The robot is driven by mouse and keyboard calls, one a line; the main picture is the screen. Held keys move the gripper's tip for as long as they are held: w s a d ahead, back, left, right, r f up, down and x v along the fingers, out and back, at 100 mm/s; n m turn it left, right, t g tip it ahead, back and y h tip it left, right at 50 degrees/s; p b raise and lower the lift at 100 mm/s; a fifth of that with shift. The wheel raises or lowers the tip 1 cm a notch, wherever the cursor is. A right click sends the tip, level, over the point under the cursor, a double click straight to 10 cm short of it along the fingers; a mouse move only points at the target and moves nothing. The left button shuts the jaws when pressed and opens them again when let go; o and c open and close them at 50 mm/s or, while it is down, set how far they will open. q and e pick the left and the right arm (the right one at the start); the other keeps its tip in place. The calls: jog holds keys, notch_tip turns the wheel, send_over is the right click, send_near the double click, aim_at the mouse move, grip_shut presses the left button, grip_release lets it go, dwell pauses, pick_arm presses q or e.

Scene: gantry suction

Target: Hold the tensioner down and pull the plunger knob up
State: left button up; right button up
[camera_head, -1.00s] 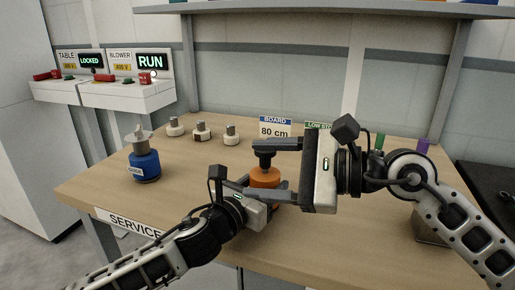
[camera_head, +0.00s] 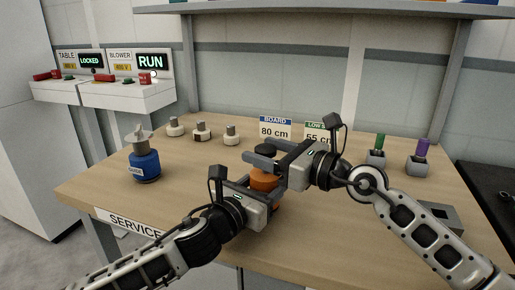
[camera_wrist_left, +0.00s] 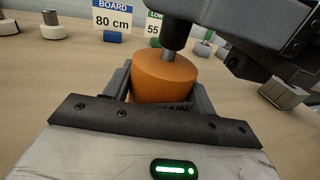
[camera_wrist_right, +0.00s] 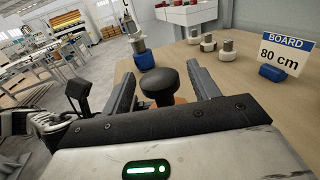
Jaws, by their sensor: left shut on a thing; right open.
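The tensioner (camera_head: 265,180) is an orange round body upright on the bench, with a dark stem and a black plunger knob (camera_head: 266,149) on top. My left gripper (camera_head: 266,192) is shut on the orange body; the left wrist view shows the body (camera_wrist_left: 165,78) between its fingers. My right gripper (camera_head: 265,157) is open at knob height. In the right wrist view the knob (camera_wrist_right: 158,84) is between the two spread fingers, with gaps at its sides. The right gripper partly hides the stem and the body's top.
A blue guide part (camera_head: 145,165) stands at the left of the bench. Several white-based parts (camera_head: 231,134) stand behind it. A board sign (camera_head: 275,129) is at the back. Green (camera_head: 376,157) and purple (camera_head: 418,160) topped parts stand at right. The bench's front left is clear.

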jog(key=shift+x, duration=1.15)
grip_shut()
pick_arm(q)
jog(key=shift+f, duration=0.15)
pick_arm(e)
jog(key=shift+r, duration=1.8)
jog(key=shift+c, duration=0.3)
grip_release()
jog(key=shift+o, duration=0.3)
jog(key=shift+f, duration=0.1)
